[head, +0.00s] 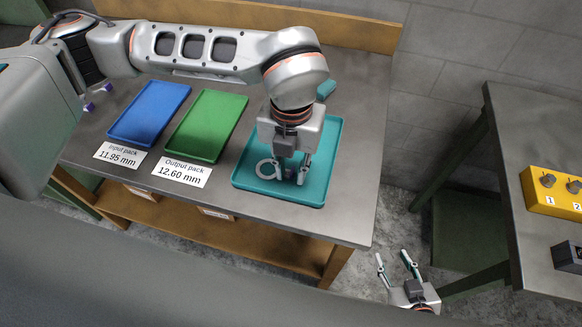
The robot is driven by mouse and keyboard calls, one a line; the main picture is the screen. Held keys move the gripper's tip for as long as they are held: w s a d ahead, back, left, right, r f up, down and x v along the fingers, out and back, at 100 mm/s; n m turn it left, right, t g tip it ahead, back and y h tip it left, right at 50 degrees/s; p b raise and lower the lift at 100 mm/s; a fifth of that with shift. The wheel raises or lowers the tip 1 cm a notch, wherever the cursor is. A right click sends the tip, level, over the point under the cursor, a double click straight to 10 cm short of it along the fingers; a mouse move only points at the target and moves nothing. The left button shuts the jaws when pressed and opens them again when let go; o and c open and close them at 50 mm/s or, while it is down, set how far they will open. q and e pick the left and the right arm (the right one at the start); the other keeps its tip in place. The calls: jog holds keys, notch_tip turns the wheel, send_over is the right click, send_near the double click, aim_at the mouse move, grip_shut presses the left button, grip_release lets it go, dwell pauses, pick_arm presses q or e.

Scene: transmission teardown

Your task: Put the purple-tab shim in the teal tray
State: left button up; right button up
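The teal tray (326,165) lies on the right part of the grey table. A pale grey ring (259,168), which looks like a shim, is at the tray's left side; no purple tab can be made out on it. My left gripper (291,174) points down over the tray, its fingers apart, with one finger close to or overlapping the ring's right edge. Whether it touches the ring cannot be told. My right gripper (396,264) is open and empty, low in front of the table's right side.
A blue tray (150,113) and a green tray (207,126) lie left of the teal one, with labels in front. Small purple bits (89,107) show beside my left arm, unclear. Another table at right holds a yellow box (545,203) with knobs.

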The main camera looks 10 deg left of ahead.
pick_arm(q)
notch_tip(320, 180, up, 12)
jog(key=shift+r, duration=0.15)
dwell(0.3)
dwell(0.4)
